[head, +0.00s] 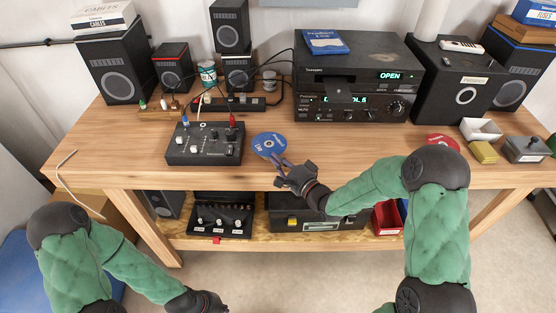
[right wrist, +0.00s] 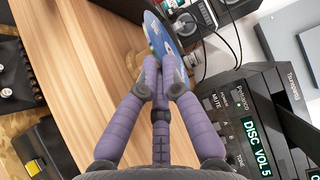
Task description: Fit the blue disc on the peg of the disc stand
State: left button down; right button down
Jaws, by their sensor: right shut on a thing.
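The blue disc (head: 270,145) is at the front middle of the bench, with its printed face showing in the head view. My right gripper (head: 281,161) is shut on its near edge. In the right wrist view the blue disc (right wrist: 158,36) is between the fingertips (right wrist: 164,70) and shows at a slant. I cannot tell whether it touches the bench top. My left gripper (head: 202,303) is low at the bottom edge, away from the bench, and its fingers are not clear. I cannot make out the disc stand or its peg in either view.
A black control box (head: 205,145) with cables stands left of the disc. The player stack (head: 350,85) with its open tray is behind it. A red disc (head: 443,142) and small boxes (head: 482,130) lie at right. Bare wood (head: 335,140) lies right of the disc.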

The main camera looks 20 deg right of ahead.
jog(key=shift+f, duration=0.25)
dwell(0.3)
dwell(0.9)
jog(key=c, duration=1.6)
grip_release()
jog(key=shift+r, duration=0.15)
jog(key=shift+r+p, duration=0.6)
jog(key=shift+r, duration=0.35)
